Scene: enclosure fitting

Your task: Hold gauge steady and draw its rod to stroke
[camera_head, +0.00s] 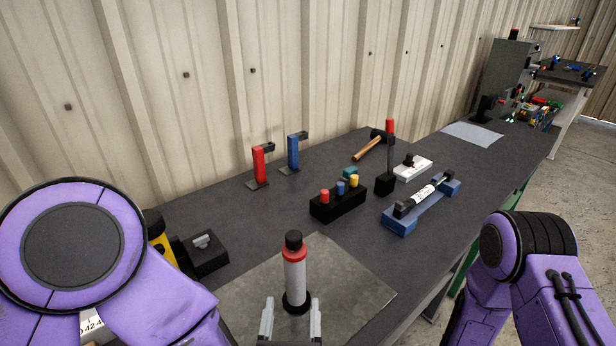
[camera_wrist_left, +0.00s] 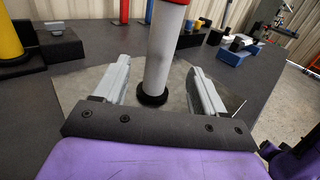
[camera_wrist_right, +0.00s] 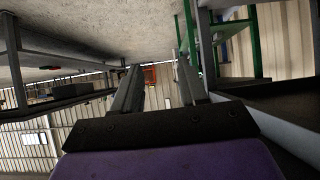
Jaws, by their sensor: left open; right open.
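The gauge (camera_head: 295,277) stands upright on a grey plate (camera_head: 350,284). It has a white barrel, a red collar, a black top knob and a black foot. In the left wrist view the barrel (camera_wrist_left: 162,55) shows between my fingers, its top cut off by the frame. My left gripper (camera_head: 291,312) is open, one finger to each side of the gauge, with gaps between fingers and barrel. My right gripper (camera_wrist_right: 158,75) is open and empty in the right wrist view, away from the gauge.
A black block with coloured pegs (camera_head: 338,204), a blue cradle holding a cylinder (camera_head: 421,208), red (camera_head: 259,166) and blue (camera_head: 293,154) posts and a hammer (camera_head: 368,147) stand or lie behind the gauge. A black block (camera_head: 205,257) is left. The bench right of the plate is clear.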

